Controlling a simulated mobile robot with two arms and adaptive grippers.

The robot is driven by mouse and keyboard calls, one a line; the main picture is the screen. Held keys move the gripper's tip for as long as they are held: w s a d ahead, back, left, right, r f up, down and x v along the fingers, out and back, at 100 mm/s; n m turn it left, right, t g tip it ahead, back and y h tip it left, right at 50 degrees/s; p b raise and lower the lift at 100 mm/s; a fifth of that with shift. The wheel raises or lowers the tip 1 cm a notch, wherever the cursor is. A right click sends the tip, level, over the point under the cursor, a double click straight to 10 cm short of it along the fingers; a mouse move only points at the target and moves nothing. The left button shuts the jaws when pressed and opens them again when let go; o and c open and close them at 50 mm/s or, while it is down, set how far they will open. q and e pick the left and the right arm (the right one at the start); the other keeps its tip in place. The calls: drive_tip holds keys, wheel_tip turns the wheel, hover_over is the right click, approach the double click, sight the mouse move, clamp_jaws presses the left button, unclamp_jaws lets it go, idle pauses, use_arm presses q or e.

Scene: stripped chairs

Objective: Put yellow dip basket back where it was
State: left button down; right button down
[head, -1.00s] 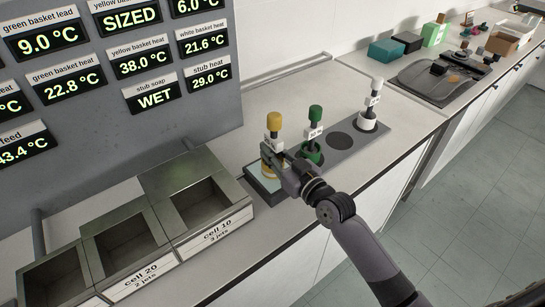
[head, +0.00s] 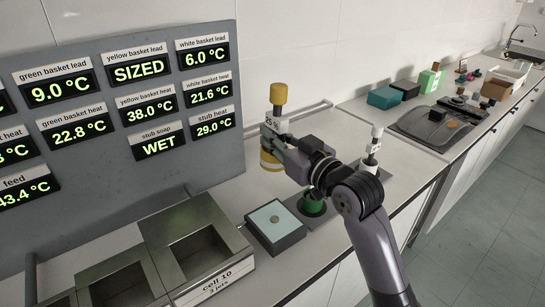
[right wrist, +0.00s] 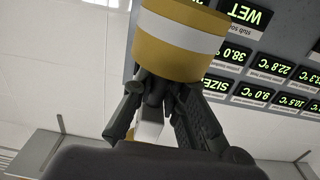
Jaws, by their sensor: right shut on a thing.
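The yellow dip basket (head: 278,95) is upright in the air above the counter, with a yellow knob on top, a "25 %" tag and a yellow and white lower part. My right gripper (head: 273,138) is shut on its stem, between tag and lower part. The right wrist view shows the banded lower part (right wrist: 182,40) close up, by the fingers (right wrist: 165,100). Below is a dark square block with a pale top (head: 275,219), now bare but for a small round spot. The green basket (head: 313,207) is partly hidden by my arm. The white basket (head: 373,150) stands beyond it. My left gripper is not in view.
Metal cells (head: 200,252) stand at front left, below the display board (head: 120,110). The grey strip holding the green and white baskets is mostly hidden by my right arm. A dark tray (head: 433,124) and boxes (head: 384,97) lie farther along the counter.

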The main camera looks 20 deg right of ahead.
drive_tip(key=shift+s+r, duration=0.1)
drive_tip(key=shift+r, duration=0.2)
drive_tip(key=s+d+f+m+t+h, duration=0.1)
drive_tip(key=s+f+m+h, duration=0.3)
drive_tip(key=s+f, duration=1.4)
drive_tip(key=s+d+h, duration=0.1)
drive_tip(key=s+h, duration=0.1)
drive_tip(key=s, duration=0.1)
drive_tip(key=shift+s, duration=0.3)
